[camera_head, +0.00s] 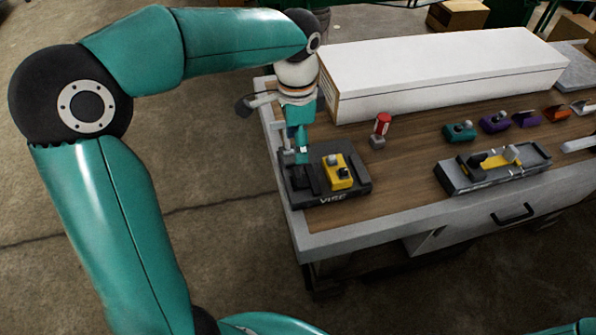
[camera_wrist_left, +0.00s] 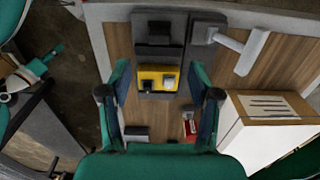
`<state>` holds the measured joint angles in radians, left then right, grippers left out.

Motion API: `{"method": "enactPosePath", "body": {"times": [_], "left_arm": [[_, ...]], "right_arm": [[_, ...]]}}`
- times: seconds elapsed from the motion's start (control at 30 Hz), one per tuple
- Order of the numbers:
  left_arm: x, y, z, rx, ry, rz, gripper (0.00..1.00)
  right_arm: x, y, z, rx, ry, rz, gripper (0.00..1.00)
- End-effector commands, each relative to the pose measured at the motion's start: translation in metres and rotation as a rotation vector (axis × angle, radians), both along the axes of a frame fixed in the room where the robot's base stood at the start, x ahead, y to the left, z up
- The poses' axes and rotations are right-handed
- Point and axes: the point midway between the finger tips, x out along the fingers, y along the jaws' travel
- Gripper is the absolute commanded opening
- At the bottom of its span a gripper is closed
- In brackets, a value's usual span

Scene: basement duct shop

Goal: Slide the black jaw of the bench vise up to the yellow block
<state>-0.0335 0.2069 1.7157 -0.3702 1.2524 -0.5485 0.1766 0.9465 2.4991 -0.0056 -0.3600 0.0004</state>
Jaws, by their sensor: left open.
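The bench vise (camera_head: 345,195) lies on the near left corner of the workbench, with a dark base. The yellow block (camera_head: 338,170) sits on its middle; in the left wrist view the yellow block (camera_wrist_left: 150,80) shows between my fingers. The black jaw (camera_head: 301,184) is left of the block, partly hidden by my gripper; in the left wrist view the black jaw (camera_wrist_left: 153,34) is above the block, with a strip of dark base between them. My left gripper (camera_head: 301,155) is open above the jaw side of the vise, pointing down. Contact cannot be told. My right gripper is not shown.
A long white box (camera_head: 440,75) stands behind the vise. A red-topped item (camera_head: 382,124) stands right of it. A grey tray (camera_head: 490,175) with a yellow piece and several small coloured items are farther right. Bare wood lies between vise and tray.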

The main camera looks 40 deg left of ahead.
Motion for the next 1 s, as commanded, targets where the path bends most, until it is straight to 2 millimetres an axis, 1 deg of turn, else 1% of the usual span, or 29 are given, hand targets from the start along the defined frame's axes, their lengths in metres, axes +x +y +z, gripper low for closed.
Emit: {"method": "enactPosePath", "body": {"times": [0.03,0.2,0.3,0.43,0.63,0.93,0.97,1.0], "left_arm": [[-0.001,0.0,-0.013,0.0,0.006,-0.001,0.62],[0.0,-0.001,-0.05,-0.001,0.006,-0.002,0.62],[0.0,-0.001,-0.069,0.0,0.006,-0.003,0.62],[0.001,-0.001,-0.088,-0.001,0.005,-0.003,0.62],[0.001,-0.002,-0.102,-0.001,0.002,-0.003,0.62],[0.001,-0.002,-0.104,-0.001,0.0,-0.003,0.62],[0.001,-0.002,-0.104,-0.001,0.001,-0.003,0.59],[0.001,-0.002,-0.104,-0.001,0.0,-0.003,0.53]], "right_arm": [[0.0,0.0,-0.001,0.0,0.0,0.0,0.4],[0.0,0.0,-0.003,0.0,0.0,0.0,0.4],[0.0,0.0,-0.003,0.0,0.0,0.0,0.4],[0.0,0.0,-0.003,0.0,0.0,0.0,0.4],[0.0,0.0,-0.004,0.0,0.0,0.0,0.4],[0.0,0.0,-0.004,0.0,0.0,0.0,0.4],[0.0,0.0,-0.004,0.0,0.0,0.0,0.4],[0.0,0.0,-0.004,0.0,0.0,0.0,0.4]]}}
